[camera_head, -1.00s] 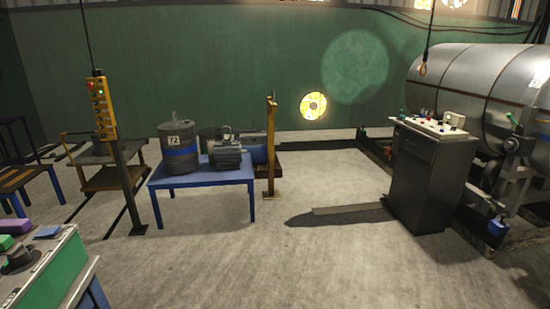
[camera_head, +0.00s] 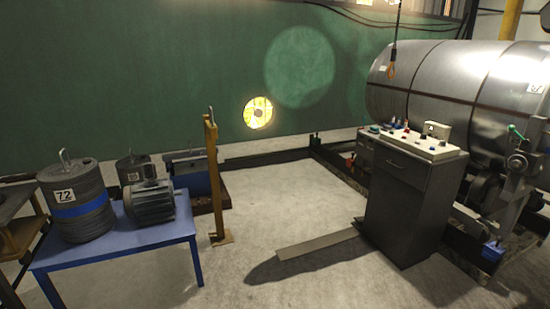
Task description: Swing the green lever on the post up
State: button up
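A small green lever (camera_head: 517,132) shows at the right, beside the big grey tank. It appears to sit at the top of a grey upright post (camera_head: 514,172), by a round hub; its exact angle is hard to tell at this size. A yellow post (camera_head: 213,180) stands on the floor left of centre, with a small piece at its top and no green lever that I can make out. My gripper is not in view.
A dark control cabinet (camera_head: 408,205) stands left of the lever, before the tank (camera_head: 450,85). A flat plate (camera_head: 318,243) lies on the floor beside it. A blue table (camera_head: 120,240) with drums and a motor (camera_head: 149,202) is at the left.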

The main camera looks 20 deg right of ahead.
aim_at(511, 128)
jog(key=i+l+z, duration=0.15)
jog(key=i+z, duration=0.8)
jog(key=i+j+z, duration=0.1)
jog(key=i+z, duration=0.2)
jog(key=z, duration=0.15)
jog(key=i+z, duration=0.4)
jog(key=i, duration=0.25)
